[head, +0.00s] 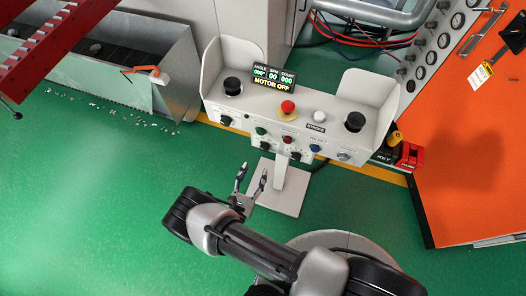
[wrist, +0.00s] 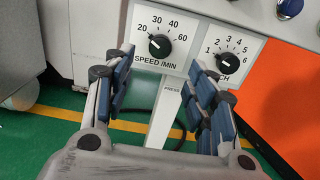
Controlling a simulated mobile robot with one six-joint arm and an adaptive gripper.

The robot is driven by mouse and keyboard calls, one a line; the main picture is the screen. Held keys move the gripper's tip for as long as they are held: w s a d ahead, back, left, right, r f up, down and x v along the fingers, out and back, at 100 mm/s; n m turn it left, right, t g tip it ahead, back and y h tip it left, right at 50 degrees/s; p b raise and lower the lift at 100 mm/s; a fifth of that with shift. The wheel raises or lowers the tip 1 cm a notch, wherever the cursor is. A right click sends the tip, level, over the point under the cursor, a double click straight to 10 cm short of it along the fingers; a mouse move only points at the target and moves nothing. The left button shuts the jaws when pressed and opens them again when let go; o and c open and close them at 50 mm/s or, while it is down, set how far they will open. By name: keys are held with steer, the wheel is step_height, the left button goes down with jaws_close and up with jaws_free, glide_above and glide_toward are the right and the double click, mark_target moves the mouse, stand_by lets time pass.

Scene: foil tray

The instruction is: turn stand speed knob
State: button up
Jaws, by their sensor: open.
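The speed knob (wrist: 158,46) is a black round knob on the grey control stand (head: 300,118), above the label SPEED /MIN. Its dial reads 20, 30, 40 and 60, and its white mark seems to point up-left, toward the 20 side. In the head view the speed knob (head: 266,145) is on the stand's lower front. My gripper (head: 254,172) is open and empty, in front of and below the knob. In the wrist view its fingertips (wrist: 162,62) spread to either side of the knob, apart from it.
A red emergency button (head: 288,107) and a display (head: 271,77) reading MOTOR OFF are on top. An orange panel (head: 465,150) stands right. Green floor is clear at left.

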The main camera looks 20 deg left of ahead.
mark_target(264, 149)
steer(key=w, duration=0.3)
steer(key=w+b, duration=0.1)
steer(key=w, duration=0.6)
steer(key=shift+d+b, duration=0.35)
steer(key=shift+b, duration=0.05)
steer(key=c, duration=1.1)
